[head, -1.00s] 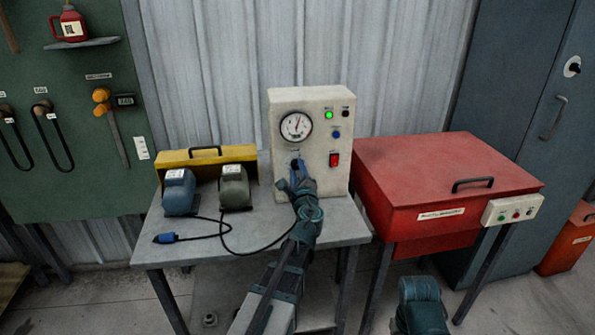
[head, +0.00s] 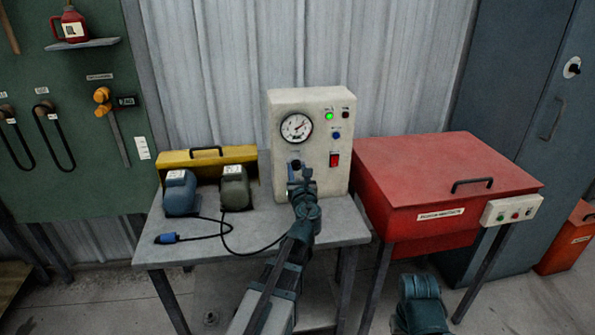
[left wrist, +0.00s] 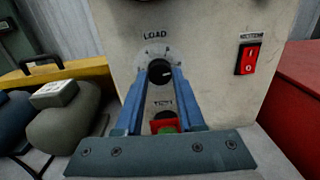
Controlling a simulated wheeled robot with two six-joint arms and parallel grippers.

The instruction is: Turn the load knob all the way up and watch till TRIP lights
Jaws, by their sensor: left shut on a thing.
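The cream test box (head: 309,150) stands upright on the grey bench. Its black LOAD knob (left wrist: 159,72) is on the front face, with a white pointer mark toward the right. My left gripper (left wrist: 160,78) is shut on the knob, one blue finger on each side; in the head view its wrist hides part of the lower face. The dial gauge (head: 296,127) has its needle pointing up and right. A green lamp (head: 329,116) glows. The lamp to its right (head: 346,115) is dark; its label is too small to read.
A red rocker switch (left wrist: 247,57) sits right of the knob, and a red and green fitting (left wrist: 164,125) below it. Two motors (head: 180,193) (head: 234,187), a blue plug (head: 166,238) and its cable lie left. A red lidded bin (head: 440,180) stands close on the right.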

